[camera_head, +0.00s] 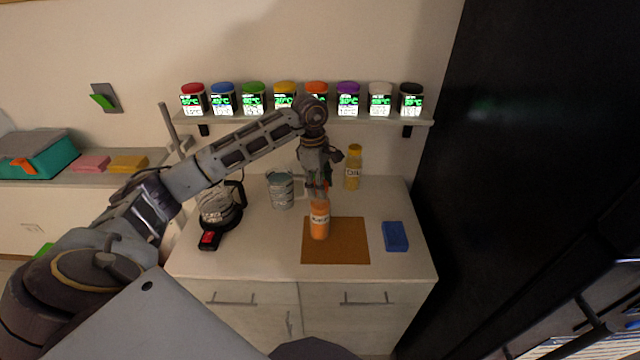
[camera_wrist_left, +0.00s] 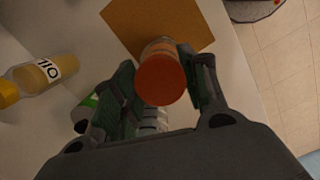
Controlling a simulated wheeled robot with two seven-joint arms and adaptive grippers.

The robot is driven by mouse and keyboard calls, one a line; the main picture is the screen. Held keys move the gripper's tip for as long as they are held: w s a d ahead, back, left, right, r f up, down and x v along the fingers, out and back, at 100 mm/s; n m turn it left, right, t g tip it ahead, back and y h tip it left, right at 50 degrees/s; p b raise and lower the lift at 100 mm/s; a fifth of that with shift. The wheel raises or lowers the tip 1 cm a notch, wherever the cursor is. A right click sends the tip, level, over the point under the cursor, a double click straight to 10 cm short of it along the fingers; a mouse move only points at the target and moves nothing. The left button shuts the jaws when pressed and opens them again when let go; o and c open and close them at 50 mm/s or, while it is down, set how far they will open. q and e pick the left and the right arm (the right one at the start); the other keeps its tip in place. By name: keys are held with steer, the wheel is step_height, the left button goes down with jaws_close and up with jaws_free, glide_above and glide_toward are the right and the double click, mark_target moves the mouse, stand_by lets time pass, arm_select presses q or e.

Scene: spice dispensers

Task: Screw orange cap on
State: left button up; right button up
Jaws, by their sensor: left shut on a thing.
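An orange jar (camera_head: 319,225) with a pale label stands upright on the brown mat (camera_head: 348,252) on the counter. Its orange cap (camera_wrist_left: 161,80) faces the camera in the left wrist view, between my gripper's two fingers. My left gripper (camera_head: 319,190) points down from above at the top of the jar and is shut on the orange cap. In the left wrist view the left gripper (camera_wrist_left: 160,88) has a finger on each side of the cap. The cap hides most of the jar there, so I cannot tell how it sits on the thread. My right gripper is not in view.
A glass coffee pot (camera_head: 218,207) is at the counter's left, a blue sponge (camera_head: 395,236) at right. Above, a shelf (camera_head: 350,121) holds several colour-capped dispensers.

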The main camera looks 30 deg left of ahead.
mark_target(315, 183)
arm_select(q)
steer(key=shift+f+b, duration=0.75)
steer(key=shift+f, duration=0.1)
stand_by(0.7)
steer(key=o, duration=0.8)
steer(key=shift+s+a+r, duration=0.1)
steer(key=shift+a+r, duration=0.15)
steer(key=shift+r, duration=1.75)
steer(key=shift+a+r, duration=0.2)
steer(key=shift+r, duration=1.75)
steer(key=shift+s+a+r, duration=0.1)
steer(key=shift+a+r, duration=0.15)
steer(key=shift+r, duration=1.75)
